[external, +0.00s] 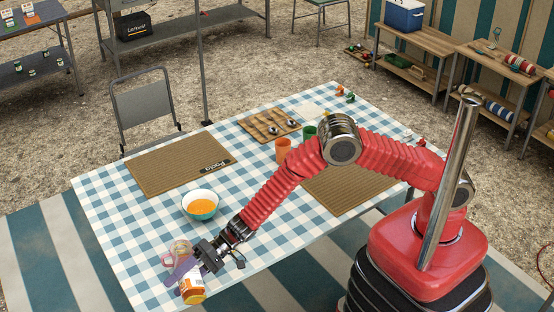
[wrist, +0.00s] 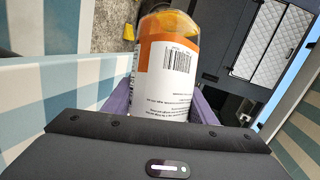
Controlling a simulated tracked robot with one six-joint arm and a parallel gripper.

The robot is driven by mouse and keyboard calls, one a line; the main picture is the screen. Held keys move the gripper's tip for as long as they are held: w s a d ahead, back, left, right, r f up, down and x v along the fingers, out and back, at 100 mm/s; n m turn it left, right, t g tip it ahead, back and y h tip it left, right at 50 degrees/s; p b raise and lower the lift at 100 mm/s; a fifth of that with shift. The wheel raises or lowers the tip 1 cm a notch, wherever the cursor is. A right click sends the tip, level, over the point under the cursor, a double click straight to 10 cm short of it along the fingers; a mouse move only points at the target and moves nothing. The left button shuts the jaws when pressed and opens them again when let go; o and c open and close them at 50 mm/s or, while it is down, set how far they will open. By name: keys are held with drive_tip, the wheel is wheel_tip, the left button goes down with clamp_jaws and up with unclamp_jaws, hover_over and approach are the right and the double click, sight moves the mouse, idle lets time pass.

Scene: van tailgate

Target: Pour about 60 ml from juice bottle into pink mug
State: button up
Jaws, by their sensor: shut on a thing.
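The juice bottle (external: 193,288) holds orange juice and has a white label with a barcode. It also fills the middle of the wrist view (wrist: 165,75). My gripper (external: 186,274) is shut on it, with a purple finger on each side in the wrist view (wrist: 162,105). The bottle is at the table's near left corner and looks tilted; I cannot see its mouth clearly. The pink mug (external: 176,252) is see-through and stands on the cloth just behind my gripper, partly hidden by it. I cannot tell whether it holds any juice. The wrist view does not show the mug.
A teal-and-white bowl (external: 202,204) with orange contents stands behind my gripper. Beyond it are a brown placemat (external: 178,163), an orange cup (external: 283,150), a green cup (external: 309,132) and a wooden tray (external: 268,126). The checked table (external: 125,235) has free room left of the bowl.

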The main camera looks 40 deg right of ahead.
drive_tip(key=shift+s+f+n, duration=0.15)
drive_tip(key=shift+f+n, duration=0.15)
drive_tip(key=shift+f, duration=0.15)
drive_tip(key=shift+f, duration=0.15)
idle(0.3)
drive_tip(key=shift+w+f+n+t+h+b, duration=0.2)
drive_tip(key=shift+f+n+t+h+b, duration=0.25)
drive_tip(key=shift+f+n+t, duration=0.2)
drive_tip(key=shift+w+d+r+n+t+h+b, duration=0.15)
drive_tip(key=shift+w+r+n+t+h, duration=0.15)
drive_tip(key=shift+w+n+t, duration=0.2)
drive_tip(key=shift+w+d+r+n+t+h+b, duration=0.1)
drive_tip(key=shift+w+r+n+t+h+b, duration=0.05)
drive_tip(key=shift+w+r+n+t, duration=0.35)
drive_tip(key=shift+w+d+n+t, duration=0.15)
drive_tip(key=shift+w+n+t, duration=0.1)
drive_tip(key=shift+n, duration=0.3)
drive_tip(key=shift+w+r+n+t+h+b, duration=0.15)
drive_tip(key=shift+n+t+b, duration=0.2)
drive_tip(key=shift+n+t, duration=0.2)
drive_tip(key=shift+s+r+n+t+h+b, duration=0.1)
drive_tip(key=shift+n+t+h+b, duration=0.05)
drive_tip(key=shift+n+t+b, duration=0.3)
drive_tip(key=shift+w+d+f+n+t+b, duration=0.1)
drive_tip(key=shift+w+n+t+b, duration=0.15)
drive_tip(key=shift+n+t, duration=0.4)
drive_tip(key=shift+w+d+n+t+b, duration=0.15)
drive_tip(key=shift+n+t+b, duration=0.25)
drive_tip(key=shift+n, duration=0.35)
